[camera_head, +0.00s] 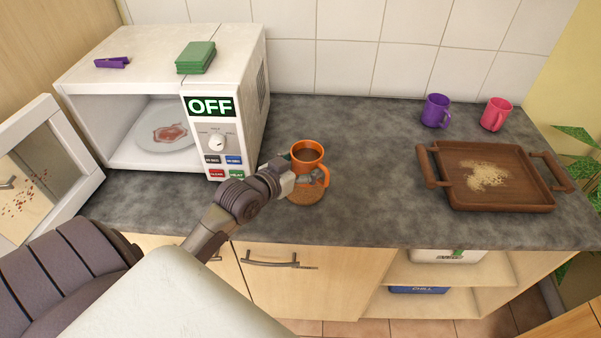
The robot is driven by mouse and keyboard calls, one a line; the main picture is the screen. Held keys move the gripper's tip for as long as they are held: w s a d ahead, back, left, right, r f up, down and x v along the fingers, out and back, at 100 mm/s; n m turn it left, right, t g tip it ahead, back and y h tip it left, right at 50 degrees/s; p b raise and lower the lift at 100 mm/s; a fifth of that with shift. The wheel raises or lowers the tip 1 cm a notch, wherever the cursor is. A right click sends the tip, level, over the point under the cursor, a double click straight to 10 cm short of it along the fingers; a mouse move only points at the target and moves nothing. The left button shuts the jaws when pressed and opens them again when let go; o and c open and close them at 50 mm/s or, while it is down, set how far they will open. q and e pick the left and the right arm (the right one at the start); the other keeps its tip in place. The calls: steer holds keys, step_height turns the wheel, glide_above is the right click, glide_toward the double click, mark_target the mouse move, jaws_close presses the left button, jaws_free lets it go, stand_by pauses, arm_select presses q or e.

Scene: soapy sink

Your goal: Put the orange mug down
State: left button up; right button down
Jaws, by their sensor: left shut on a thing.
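The orange mug (307,152) is upright near the front of the grey counter, with dark brown inside it. A round cork-coloured coaster (306,195) shows just below the mug. Whether the mug touches the coaster or hangs a little above it, I cannot tell. My right gripper is not in view.
An open microwave (250,92) with a stained plate stands left, its door (45,170) swung out. A wooden tray (545,200) with crumbs lies right. Purple (435,110) and pink (495,114) mugs stand behind it. The counter between microwave and tray is mostly clear.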

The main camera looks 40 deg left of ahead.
arm_select(q)
steer(key=shift+w+a+f, duration=0.15)
steer(key=shift+a+f, duration=0.1)
steer(key=shift+a, duration=0.15)
step_height(320, 180, down, 3)
steer(key=shift+f+p, duration=0.1)
steer(key=shift+p, duration=0.25)
steer(key=shift+f, duration=0.3)
steer(key=shift+f, duration=0.1)
steer(key=o, duration=1.5)
steer(key=shift+s, duration=0.35)
steer(key=b+v, duration=0.2)
steer(key=v, duration=0.9)
steer(key=shift+s+r, duration=0.2)
steer(key=shift+r, duration=0.05)
